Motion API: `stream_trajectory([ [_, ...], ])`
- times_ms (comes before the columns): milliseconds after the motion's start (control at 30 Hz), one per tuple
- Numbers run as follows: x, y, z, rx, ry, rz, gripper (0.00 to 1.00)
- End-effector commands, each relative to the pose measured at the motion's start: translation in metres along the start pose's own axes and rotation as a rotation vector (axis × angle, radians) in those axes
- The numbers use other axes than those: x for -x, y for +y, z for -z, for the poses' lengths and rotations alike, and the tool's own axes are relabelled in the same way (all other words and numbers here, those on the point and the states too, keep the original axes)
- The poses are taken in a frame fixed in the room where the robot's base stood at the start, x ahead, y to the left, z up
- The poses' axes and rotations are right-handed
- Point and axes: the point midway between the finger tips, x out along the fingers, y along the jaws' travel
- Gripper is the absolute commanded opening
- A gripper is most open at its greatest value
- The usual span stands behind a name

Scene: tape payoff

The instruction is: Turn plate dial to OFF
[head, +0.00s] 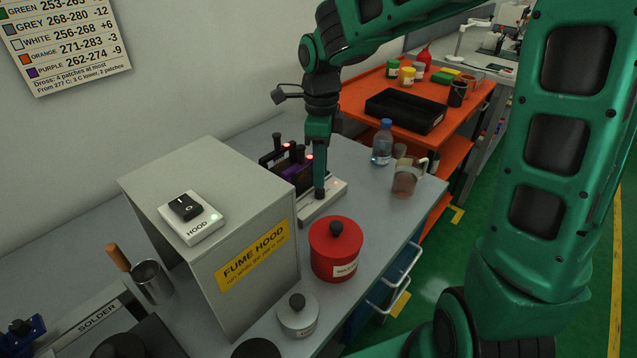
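A pale hot-plate-like unit (309,212) stands on the grey bench behind the red pot, with a small lit lamp (335,187) on its front strip. My gripper (319,194) points straight down with its tip at this front strip. The dial itself is not visible; the gripper tip covers the spot beside the lamp. I cannot tell whether the tip touches anything or whether the fingers are open or shut. A dark holder (288,172) with purple content and red lights sits on or just behind the unit.
A fume hood box (255,262) with a HOOD switch (190,216) stands at left. A red lidded pot (336,250), a grey lidded pot (297,315), a glass jug (404,178) and a water bottle (382,145) stand close around. An orange cart (365,90) is behind.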

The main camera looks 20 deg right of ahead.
Motion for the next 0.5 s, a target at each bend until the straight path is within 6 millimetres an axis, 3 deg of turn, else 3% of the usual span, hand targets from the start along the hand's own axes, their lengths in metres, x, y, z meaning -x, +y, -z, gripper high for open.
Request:
stream_trajectory([
  [200,-0.03,0.001,0.0,0.001,0.001,-0.002,0.27],
  [500,-0.041,0.0,0.0,0.0,0.001,0.001,0.27],
])
